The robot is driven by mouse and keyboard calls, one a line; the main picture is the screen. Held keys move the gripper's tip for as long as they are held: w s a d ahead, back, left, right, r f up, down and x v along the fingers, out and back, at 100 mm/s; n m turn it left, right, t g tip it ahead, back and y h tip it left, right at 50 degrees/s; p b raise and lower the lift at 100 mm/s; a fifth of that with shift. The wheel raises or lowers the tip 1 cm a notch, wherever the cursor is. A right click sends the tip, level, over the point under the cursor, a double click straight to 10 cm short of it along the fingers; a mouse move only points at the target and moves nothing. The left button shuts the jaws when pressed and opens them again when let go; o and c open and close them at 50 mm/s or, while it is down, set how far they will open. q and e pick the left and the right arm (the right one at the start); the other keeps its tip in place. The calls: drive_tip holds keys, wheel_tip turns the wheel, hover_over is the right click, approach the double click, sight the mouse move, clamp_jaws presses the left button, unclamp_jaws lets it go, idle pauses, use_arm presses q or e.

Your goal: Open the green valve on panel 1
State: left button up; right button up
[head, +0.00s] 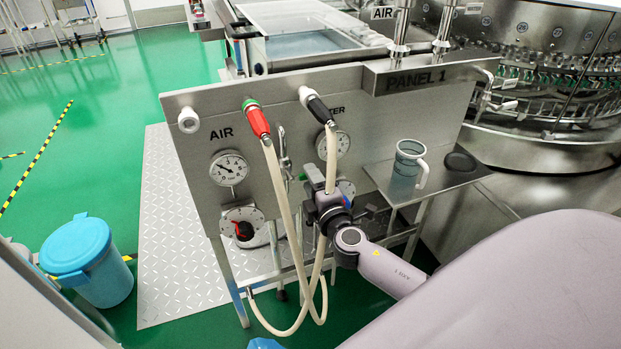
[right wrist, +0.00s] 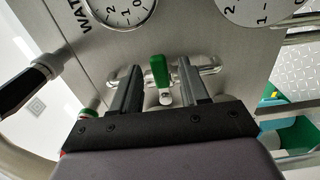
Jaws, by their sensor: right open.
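Panel 1 (head: 270,95) is an upright metal panel with an AIR and a WATER side. The green valve handle (right wrist: 158,70) shows in the right wrist view, on a horizontal metal pipe (right wrist: 208,65) below the water gauge. My right gripper (head: 322,190) is open in front of the panel, and its body mostly hides the valve in the head view. In the right wrist view the two fingers of the gripper (right wrist: 159,78) stand on either side of the green handle, with gaps; I cannot tell how deep they reach. My left gripper is not in view.
A red-handled hose (head: 258,122) and a black-handled hose (head: 318,107) hang on the panel, their pale tubes looping down near my right gripper. A clear jug (head: 407,160) stands on a side shelf. Gauges (head: 229,168) are on the panel. A blue bin (head: 90,265) is at left.

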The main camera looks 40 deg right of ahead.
drive_tip(key=shift+w, duration=0.45)
clamp_jaws()
drive_tip(key=shift+d, duration=0.1)
